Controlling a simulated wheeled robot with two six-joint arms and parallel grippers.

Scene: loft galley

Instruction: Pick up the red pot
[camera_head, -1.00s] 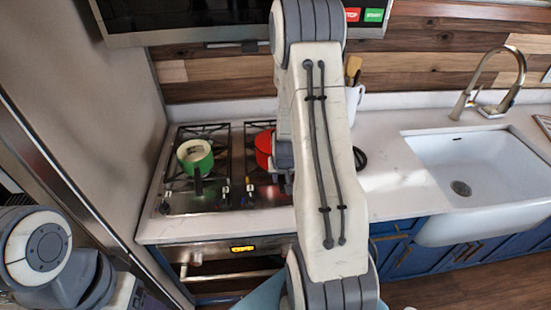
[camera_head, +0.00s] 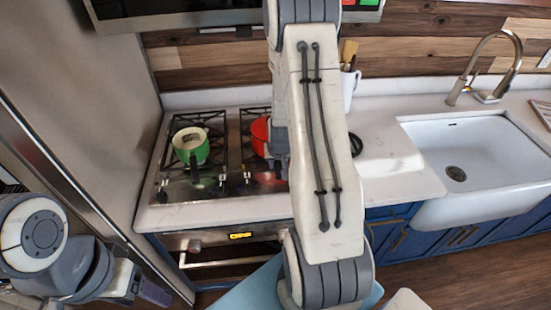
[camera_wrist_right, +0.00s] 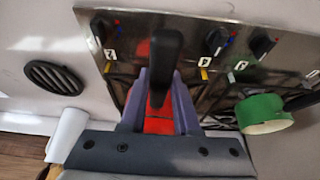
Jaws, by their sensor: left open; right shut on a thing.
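The red pot (camera_head: 259,136) is at the right side of the stove in the head view, partly hidden behind my right arm. In the right wrist view its red body (camera_wrist_right: 158,125) shows between the fingers, with its black handle (camera_wrist_right: 165,50) pointing up the picture. My right gripper (camera_wrist_right: 160,98) is shut on this handle. In the head view its fingers are mostly hidden by the arm. I cannot tell whether the pot is clear of the burner. My left gripper (camera_head: 150,292) is open and empty at the lower left, well away from the pot.
A green pot (camera_head: 191,147) stands on the left burner, also visible in the right wrist view (camera_wrist_right: 262,112). Knobs line the stove's front. A white mug (camera_head: 349,88) with utensils stands behind my right arm. The sink (camera_head: 475,160) is at the right, with bare counter (camera_head: 390,140) before it.

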